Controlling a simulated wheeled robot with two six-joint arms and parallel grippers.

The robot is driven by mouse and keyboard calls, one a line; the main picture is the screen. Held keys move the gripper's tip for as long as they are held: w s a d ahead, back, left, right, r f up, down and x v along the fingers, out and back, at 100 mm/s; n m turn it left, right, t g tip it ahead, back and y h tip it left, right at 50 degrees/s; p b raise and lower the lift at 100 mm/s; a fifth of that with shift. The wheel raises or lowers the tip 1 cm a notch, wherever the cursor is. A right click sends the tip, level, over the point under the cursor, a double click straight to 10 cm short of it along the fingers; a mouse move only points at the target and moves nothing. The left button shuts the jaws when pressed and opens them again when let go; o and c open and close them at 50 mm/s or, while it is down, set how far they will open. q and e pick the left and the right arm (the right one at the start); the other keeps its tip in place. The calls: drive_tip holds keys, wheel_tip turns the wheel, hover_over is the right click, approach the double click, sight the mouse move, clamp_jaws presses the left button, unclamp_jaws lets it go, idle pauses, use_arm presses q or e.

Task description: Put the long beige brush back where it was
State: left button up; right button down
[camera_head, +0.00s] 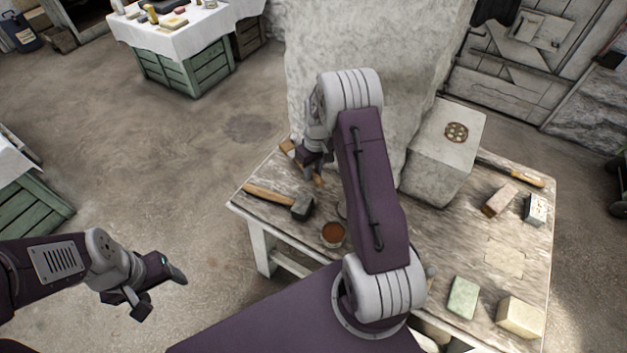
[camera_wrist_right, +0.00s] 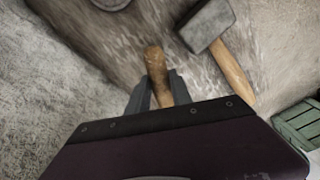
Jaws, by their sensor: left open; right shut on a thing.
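My right gripper (camera_head: 313,170) is shut on a brush, low over the far left edge of the wooden table (camera_head: 385,255). The brush's tan wooden handle (camera_wrist_right: 154,63) sticks out between the fingers (camera_wrist_right: 158,88) in the right wrist view. In the head view a short piece of the handle (camera_head: 319,181) shows on one side of the gripper and a brown end (camera_head: 288,146) on the other. The gripper hides its middle. I cannot tell whether the brush touches the table. My left gripper (camera_head: 160,292) is open and empty over the floor at lower left.
A hammer (camera_head: 280,200) lies near the table's left edge, close to the brush. A small pot of brown stuff (camera_head: 333,234) stands nearby. A stone block (camera_head: 442,160) and a large pale stone mass (camera_head: 375,50) stand behind. Several small blocks lie on the right.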

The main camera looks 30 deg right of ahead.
sight(314, 185)
wheel_tip(314, 185, down, 5)
drive_tip(key=shift+w+d+r+b, duration=0.1)
drive_tip(key=shift+b, duration=0.55)
drive_tip(key=shift+r, duration=0.1)
drive_tip(key=c, duration=1.1)
unclamp_jaws()
drive_tip(key=shift+c, duration=0.2)
